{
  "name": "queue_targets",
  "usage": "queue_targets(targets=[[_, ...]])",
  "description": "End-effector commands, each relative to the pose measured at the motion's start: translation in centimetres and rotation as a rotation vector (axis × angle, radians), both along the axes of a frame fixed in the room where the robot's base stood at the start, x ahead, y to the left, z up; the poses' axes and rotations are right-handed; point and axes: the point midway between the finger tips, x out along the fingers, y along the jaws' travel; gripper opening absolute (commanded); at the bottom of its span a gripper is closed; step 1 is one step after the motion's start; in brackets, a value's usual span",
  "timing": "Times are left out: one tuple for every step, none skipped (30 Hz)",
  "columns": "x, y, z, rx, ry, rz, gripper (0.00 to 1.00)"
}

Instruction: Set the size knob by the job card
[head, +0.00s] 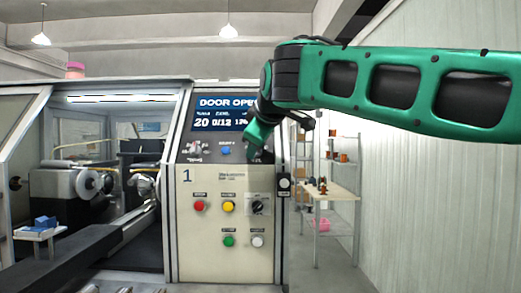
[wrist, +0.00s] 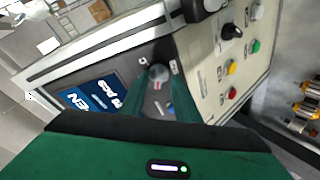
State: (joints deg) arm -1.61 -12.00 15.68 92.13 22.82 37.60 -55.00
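The control panel (head: 222,250) stands in the middle of the head view, with a lit screen (head: 224,114) reading "DOOR OPEN" and "20 0/12". My gripper (head: 254,148) reaches the sloped upper face below the screen's right side and hides what is there. I cannot make out a job card.
Below are red (head: 199,206), yellow (head: 229,207), green (head: 228,241) and white (head: 257,241) buttons and a black rotary switch (head: 258,205). The winding machine (head: 75,185) is at left. A wooden table (head: 330,192) stands behind at right.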

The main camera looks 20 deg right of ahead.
Motion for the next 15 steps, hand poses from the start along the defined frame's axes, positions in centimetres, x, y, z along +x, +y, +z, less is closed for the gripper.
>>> queue_targets(targets=[[0.0,0.0,0.0,0.0,0.001,-0.001,0.28],[0.0,0.0,0.0,0.001,0.001,-0.001,0.28],[0.0,0.0,0.0,0.001,0.001,-0.001,0.28],[0.0,-0.1,0.0,0.001,0.001,-0.001,0.28],[0.0,-0.1,0.0,0.001,0.001,-0.001,0.28],[0.0,-0.1,0.0,0.001,0.0,-0.002,0.28],[-0.1,-0.1,0.0,0.001,0.0,-0.003,0.28],[-0.1,-0.1,0.0,0.001,0.0,-0.003,0.28],[-0.1,-0.1,0.1,0.001,0.0,-0.002,0.28],[-0.2,-0.1,0.1,0.001,0.0,-0.002,0.28],[-0.4,-0.1,0.2,0.001,0.0,-0.002,0.28],[-0.7,0.0,0.4,0.001,0.0,-0.002,0.28],[-0.9,0.0,0.5,0.001,0.0,-0.002,0.28],[-1.3,0.0,0.7,0.001,-0.001,-0.003,0.28],[-1.8,0.1,1.0,0.001,-0.003,-0.002,0.28]])
